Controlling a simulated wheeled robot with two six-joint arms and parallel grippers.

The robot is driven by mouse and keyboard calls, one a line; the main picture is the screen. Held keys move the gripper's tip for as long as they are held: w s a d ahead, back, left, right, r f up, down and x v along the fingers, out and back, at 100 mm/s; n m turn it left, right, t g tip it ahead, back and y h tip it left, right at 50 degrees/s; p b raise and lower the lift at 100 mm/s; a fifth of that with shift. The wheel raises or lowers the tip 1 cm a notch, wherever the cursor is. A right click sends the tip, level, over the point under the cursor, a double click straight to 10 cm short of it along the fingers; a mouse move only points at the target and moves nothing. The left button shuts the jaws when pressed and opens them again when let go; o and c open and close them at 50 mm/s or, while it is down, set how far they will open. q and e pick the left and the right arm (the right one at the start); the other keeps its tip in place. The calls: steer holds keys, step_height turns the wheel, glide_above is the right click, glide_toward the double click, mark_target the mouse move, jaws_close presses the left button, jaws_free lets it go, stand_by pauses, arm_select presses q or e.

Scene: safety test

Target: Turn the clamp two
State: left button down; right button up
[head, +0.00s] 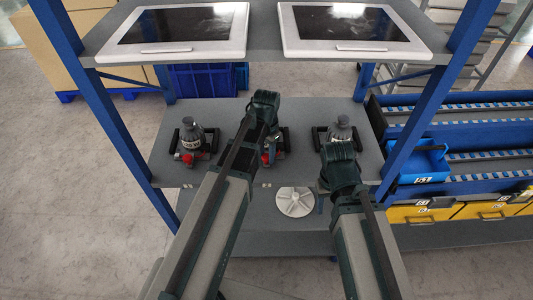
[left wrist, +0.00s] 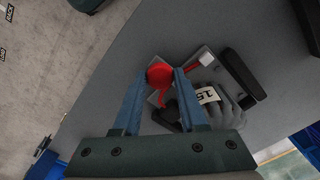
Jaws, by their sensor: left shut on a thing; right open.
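The middle one (head: 283,139) is largely hidden behind my left arm, with some red showing. The right one (head: 341,131) is partly covered by my right arm. My left gripper (head: 268,154) is at the middle fixture. In the left wrist view, its blue fingers are shut on a round red knob (left wrist: 160,75) beside a grey body with a white label (left wrist: 208,95). My right gripper (head: 338,178) is open; its fingertips are hard to make out.
Two white-framed panels (head: 175,28) (head: 350,28) lie on the upper shelf. Blue posts (head: 110,120) flank the shelves. A white round disc (head: 295,202) is lower down, between my arms. Blue racks and a blue bin (head: 422,163) stand at the right.

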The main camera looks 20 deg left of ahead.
arm_select(q)
steer(key=n, duration=0.4)
steer(key=shift+n, duration=0.4)
steer(key=n, duration=0.8)
steer(key=shift+n, duration=2.3)
steer(key=shift+c, duration=2.2)
jaws_free()
steer(key=shift+r, duration=0.1)
